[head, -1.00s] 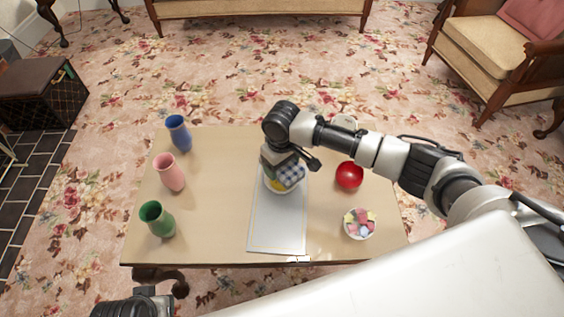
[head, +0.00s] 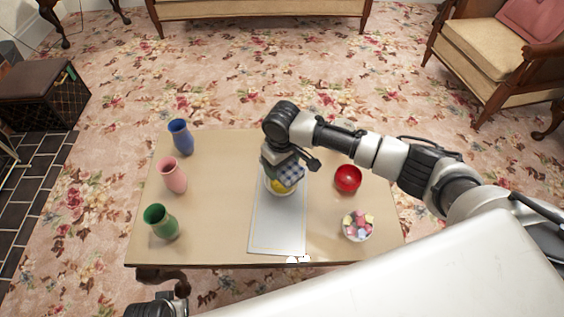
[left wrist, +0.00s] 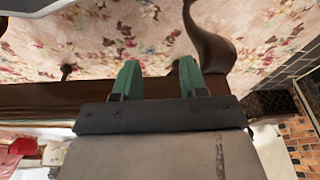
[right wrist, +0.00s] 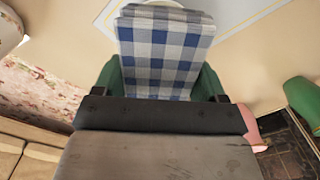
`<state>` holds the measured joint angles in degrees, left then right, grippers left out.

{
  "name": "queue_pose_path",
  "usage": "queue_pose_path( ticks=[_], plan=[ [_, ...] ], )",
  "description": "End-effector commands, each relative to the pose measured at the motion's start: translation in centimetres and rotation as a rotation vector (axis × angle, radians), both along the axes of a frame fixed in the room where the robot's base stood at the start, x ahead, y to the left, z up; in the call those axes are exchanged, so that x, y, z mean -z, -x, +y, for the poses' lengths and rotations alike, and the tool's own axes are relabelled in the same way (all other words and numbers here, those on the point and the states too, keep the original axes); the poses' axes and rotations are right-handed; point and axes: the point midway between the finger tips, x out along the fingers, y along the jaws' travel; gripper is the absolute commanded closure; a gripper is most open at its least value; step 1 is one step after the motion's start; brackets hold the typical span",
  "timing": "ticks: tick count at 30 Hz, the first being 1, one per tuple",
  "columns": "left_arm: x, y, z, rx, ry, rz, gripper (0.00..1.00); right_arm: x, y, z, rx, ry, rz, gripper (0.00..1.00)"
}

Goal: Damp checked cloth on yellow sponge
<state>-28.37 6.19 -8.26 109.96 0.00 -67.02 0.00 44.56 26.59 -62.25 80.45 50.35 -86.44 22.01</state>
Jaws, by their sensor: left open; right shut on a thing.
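The blue, white and grey checked cloth (head: 291,174) is held in my right gripper (head: 284,167), above the middle of the table. In the right wrist view the cloth (right wrist: 165,55) fills the space between the green fingers. The yellow sponge (head: 279,187) shows just below the cloth, with a pale rim under it; the cloth and gripper hide part of it. I cannot tell whether cloth and sponge touch. My left gripper (left wrist: 160,80) is open and empty, low near the table's dark wooden edge and leg.
A grey mat (head: 278,228) lies on the table (head: 222,215). Blue (head: 180,137), pink (head: 172,175) and green (head: 161,222) vases stand left. A red ball-like thing (head: 347,179) and a bowl of colourful pieces (head: 357,228) are right. Bare tabletop lies between vases and mat.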

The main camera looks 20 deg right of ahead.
Motion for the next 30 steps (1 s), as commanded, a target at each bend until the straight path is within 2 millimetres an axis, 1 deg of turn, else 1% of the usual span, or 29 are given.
queue_pose_path(
  ticks=[16, 30],
  plan=[
    [4.2, 1.1, 0.1, 0.004, -0.002, 0.025, 0.57, -1.2, 0.0, 0.0, 0.0, -0.001, 0.0, 0.47],
    [7.6, 2.7, 0.3, 0.008, -0.005, 0.047, 0.57, -2.0, 0.0, 0.0, 0.0, -0.001, 0.0, 0.47]
  ],
)
